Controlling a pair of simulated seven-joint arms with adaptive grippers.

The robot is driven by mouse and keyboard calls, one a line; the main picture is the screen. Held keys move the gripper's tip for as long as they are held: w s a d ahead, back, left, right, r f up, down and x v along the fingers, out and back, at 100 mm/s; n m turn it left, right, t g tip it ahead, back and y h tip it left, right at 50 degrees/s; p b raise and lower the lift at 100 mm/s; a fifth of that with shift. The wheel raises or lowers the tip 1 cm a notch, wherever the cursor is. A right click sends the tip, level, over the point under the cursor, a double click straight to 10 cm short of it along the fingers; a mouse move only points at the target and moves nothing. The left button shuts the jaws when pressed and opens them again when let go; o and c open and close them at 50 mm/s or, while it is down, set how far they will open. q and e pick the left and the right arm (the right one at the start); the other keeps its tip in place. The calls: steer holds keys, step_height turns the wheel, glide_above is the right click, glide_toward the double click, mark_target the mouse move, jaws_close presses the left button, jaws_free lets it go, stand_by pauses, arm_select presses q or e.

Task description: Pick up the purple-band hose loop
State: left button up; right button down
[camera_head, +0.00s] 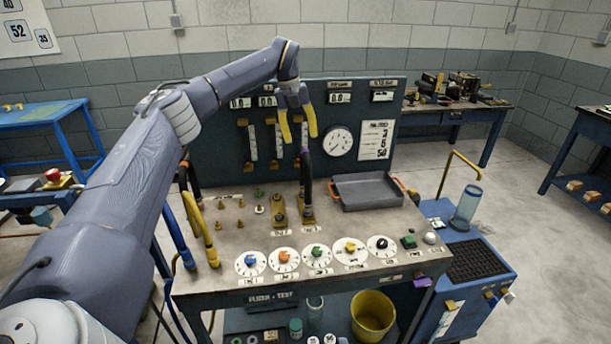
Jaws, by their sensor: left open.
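The purple-band hose loop (307,188) is a dark hose rising from a brass fitting on the test bench, with a purple section near its top. It stands in front of the upright gauge panel, left of the grey tray. My left gripper (299,135) points down with its two yellow fingers spread and nothing between them. In the picture its fingertips are just above the top of the hose; I cannot tell the gap in depth. My right gripper is out of view.
The gauge panel (362,103) stands close behind. A grey tray (372,203) with orange handles lies right of the hose. Several dials (318,258) line the front. Yellow and blue hoses (206,237) hang at the bench's left edge. A blue cart (497,240) stands at right.

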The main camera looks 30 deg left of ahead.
mark_target(305, 150)
arm_select(q)
steer(key=shift+w+d+f, duration=0.2)
steer(key=shift+f, duration=1.05)
steer(key=shift+w+d+f, duration=0.2)
steer(key=shift+f, duration=1.1)
steer(key=shift+w+d+f, duration=0.2)
steer(key=shift+f, duration=1.05)
steer(key=shift+c, duration=0.5)
jaws_close()
